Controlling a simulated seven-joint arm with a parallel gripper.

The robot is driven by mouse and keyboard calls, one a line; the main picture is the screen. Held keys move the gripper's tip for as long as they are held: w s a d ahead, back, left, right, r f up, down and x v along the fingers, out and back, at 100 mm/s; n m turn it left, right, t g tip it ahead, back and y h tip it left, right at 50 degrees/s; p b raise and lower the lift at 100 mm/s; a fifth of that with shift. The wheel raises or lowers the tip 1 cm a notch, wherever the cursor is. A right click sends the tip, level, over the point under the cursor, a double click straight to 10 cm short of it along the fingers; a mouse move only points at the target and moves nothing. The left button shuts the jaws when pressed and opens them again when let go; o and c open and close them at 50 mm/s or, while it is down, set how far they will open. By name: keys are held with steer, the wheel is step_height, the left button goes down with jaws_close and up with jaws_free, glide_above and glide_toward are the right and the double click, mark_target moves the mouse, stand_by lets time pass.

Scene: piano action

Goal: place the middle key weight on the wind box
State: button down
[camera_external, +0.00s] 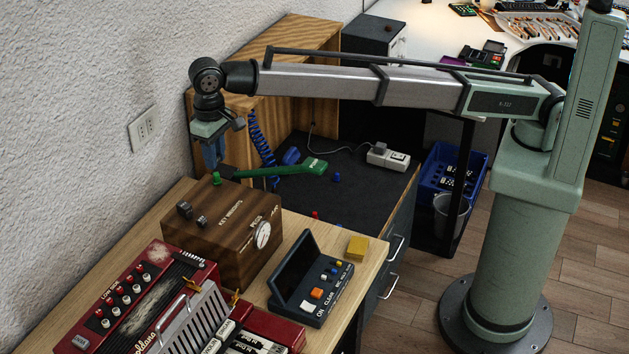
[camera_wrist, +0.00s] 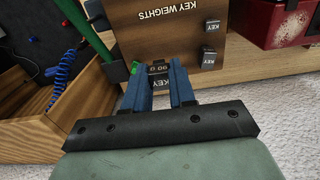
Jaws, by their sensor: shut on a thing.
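My gripper (camera_external: 217,166) has blue fingers and points down at the far left end of a wooden box. Whether this weight touches the box is unclear. The wooden box (camera_external: 248,220), probably the wind box, has a round gauge on its front and "KEY WEIGHTS" on top; it shows in the wrist view too (camera_wrist: 140,35). Two other dark weights stand on its top: one (camera_external: 184,209) nearer the wall, one (camera_external: 201,226) nearer the front.
A red accordion-like unit (camera_external: 150,295) stands in front of the box. A dark button panel (camera_external: 314,280) and a yellow block (camera_external: 357,247) lie to the right. A wooden shelf (camera_external: 290,40) rises behind. The textured wall is at left.

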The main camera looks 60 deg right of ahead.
mark_target(217, 210)
steer(key=shift+s+a+f, duration=0.15)
steer(key=shift+a+f, duration=0.3)
steer(key=shift+f, duration=1.35)
steer(key=shift+s+a+f, duration=0.15)
steer(key=shift+a+f, duration=0.35)
steer(key=shift+f, duration=1.25)
steer(key=shift+s+a+f, duration=0.15)
steer(key=shift+a+f, duration=0.3)
steer(key=shift+f, duration=1.35)
steer(key=c, duration=0.9)
jaws_free()
steer(key=shift+f, duration=0.1)
steer(key=shift+c, duration=0.2)
step_height(217, 210, up, 12)
